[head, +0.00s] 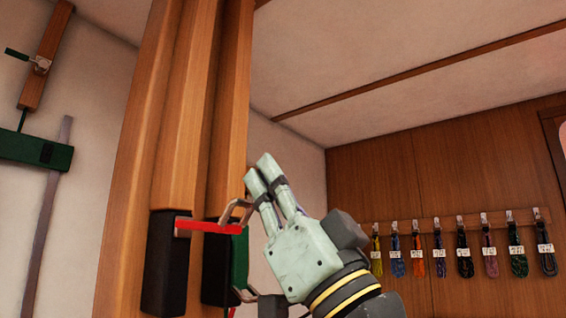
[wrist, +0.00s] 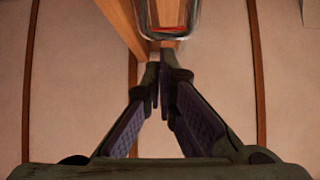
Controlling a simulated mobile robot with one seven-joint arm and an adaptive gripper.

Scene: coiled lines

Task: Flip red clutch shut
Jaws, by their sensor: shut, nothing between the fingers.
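The red clutch shows in the head view as a black body (head: 165,262) on the wooden post, with a flat red lever (head: 208,227) sticking out level to the right. My gripper (head: 258,170) is shut and empty, its fingertips pointing up, above and to the right of the lever's end. In the wrist view my closed fingers (wrist: 157,75) point at a metal loop with a red strip (wrist: 168,29) inside it. Whether the fingers touch anything there I cannot tell.
A second black clutch body (head: 215,270) with a green part (head: 240,258) sits close behind the red lever. Metal loops (head: 236,211) stick out beside it, near my fingers. Several coiled lines (head: 461,252) hang on a rack at the far right wall.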

